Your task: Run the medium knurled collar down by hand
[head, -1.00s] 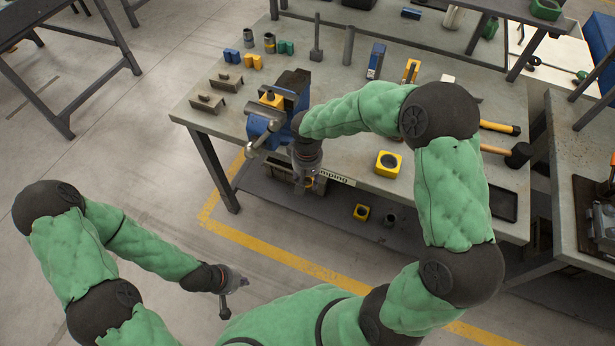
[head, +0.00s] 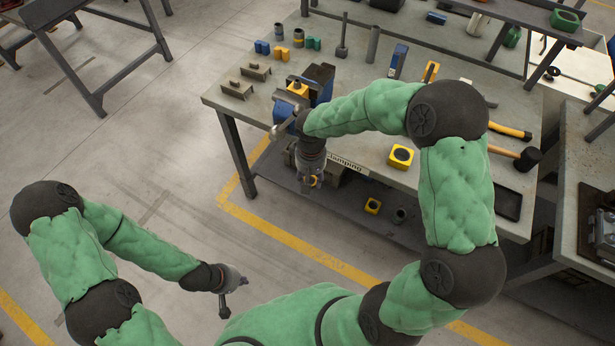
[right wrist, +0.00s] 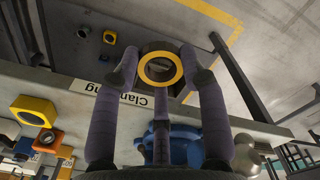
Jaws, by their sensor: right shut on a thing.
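My right gripper (head: 311,180) hangs in front of the table's near edge, below the blue vise. In the right wrist view its fingers (right wrist: 162,75) are closed around a dark collar with a yellow ring face (right wrist: 177,80). A round hole shows through its middle. Any knurling is too small to tell. In the head view only a small yellow bit of it shows at the fingertips. My left gripper (head: 233,296) is low at the left, away from the table, its fingertips apart and empty.
The blue vise (head: 318,82) with a yellow block stands at the table's (head: 370,140) front left corner. A yellow block with a dark hole (head: 401,155) and a hammer (head: 516,154) lie to the right. A yellow piece (head: 372,206) and dark ring (head: 399,215) sit below.

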